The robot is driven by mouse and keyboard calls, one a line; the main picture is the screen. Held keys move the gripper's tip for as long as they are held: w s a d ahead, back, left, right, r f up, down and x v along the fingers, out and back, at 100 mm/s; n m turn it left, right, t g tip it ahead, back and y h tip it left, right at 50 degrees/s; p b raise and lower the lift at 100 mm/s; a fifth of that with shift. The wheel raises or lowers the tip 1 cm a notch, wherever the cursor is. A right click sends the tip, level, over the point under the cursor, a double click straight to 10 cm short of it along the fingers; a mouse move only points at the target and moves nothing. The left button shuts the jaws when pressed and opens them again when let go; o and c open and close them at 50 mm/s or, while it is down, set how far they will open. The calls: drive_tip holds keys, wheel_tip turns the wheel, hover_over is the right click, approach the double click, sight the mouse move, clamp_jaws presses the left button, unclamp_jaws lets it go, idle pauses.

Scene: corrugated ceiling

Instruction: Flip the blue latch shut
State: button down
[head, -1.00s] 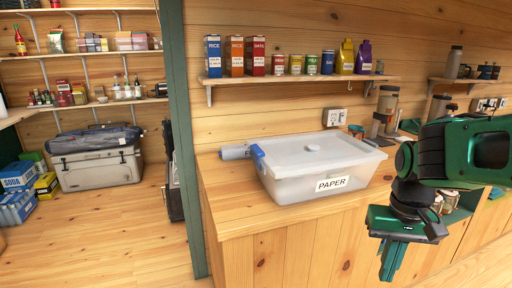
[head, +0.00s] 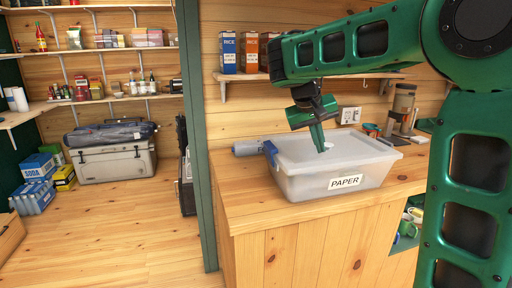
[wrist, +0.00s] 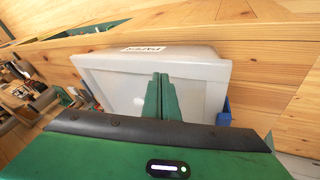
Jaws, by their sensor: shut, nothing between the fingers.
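The translucent PAPER bin (head: 332,181) stands on the wooden counter with its pale lid (head: 350,148) on. The blue latch (head: 271,153) is at the bin's left end in the head view, by the lid's edge; it looks tilted outward, but its exact angle is hard to tell. In the wrist view part of the blue latch (wrist: 224,113) shows at the right, partly hidden by my gripper's body. My gripper (head: 321,148) is shut and empty, pointing down over the lid, to the right of the latch. Its fingertips (wrist: 160,77) appear in front of the bin in the wrist view.
A grey cylinder (head: 247,148) lies behind the latch end of the bin. A shelf (head: 240,76) with boxes is on the wall behind my arm. The counter (head: 232,190) is bare at the front left.

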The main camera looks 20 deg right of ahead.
drive_tip(key=r+n+t, duration=0.1)
drive_tip(key=r, duration=0.1)
hover_over(271, 153)
drive_tip(key=s+d, duration=0.1)
drive_tip(key=s, duration=0.3)
drive_tip(key=w+a+t+h, duration=0.1)
drive_tip(key=w+a, duration=0.3)
drive_tip(key=a, duration=0.9)
drive_tip(key=w+d+f, duration=0.3)
drive_tip(key=d+f, duration=0.3)
drive_tip(key=d, duration=0.3)
drive_tip(key=shift+w+f+n, duration=0.3)
drive_tip(key=shift+w, duration=0.05)
drive_tip(key=shift+a, duration=0.1)
